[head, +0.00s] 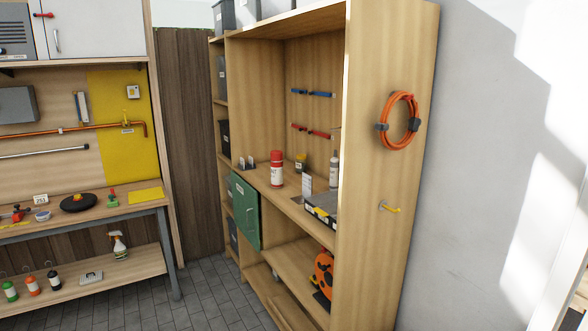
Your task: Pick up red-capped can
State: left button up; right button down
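The red-capped can (277,170) stands upright on the middle shelf of the wooden cabinet. Neither of my grippers shows in the head view.
The cabinet's side panel (385,240) stands at the right. Grey paved floor (215,295) is clear in front.

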aim_at(277, 167)
jog(key=z, duration=0.45)
jog(key=i+j+z, duration=0.35)
jog(key=j, duration=0.2)
jog(key=i+j+z, duration=0.15)
jog(key=j, duration=0.2)
jog(key=i+j+z, duration=0.15)
jog(key=j, duration=0.15)
jog(key=i+j+z, duration=0.2)
jog(key=j, duration=0.15)
jog(key=k, duration=0.1)
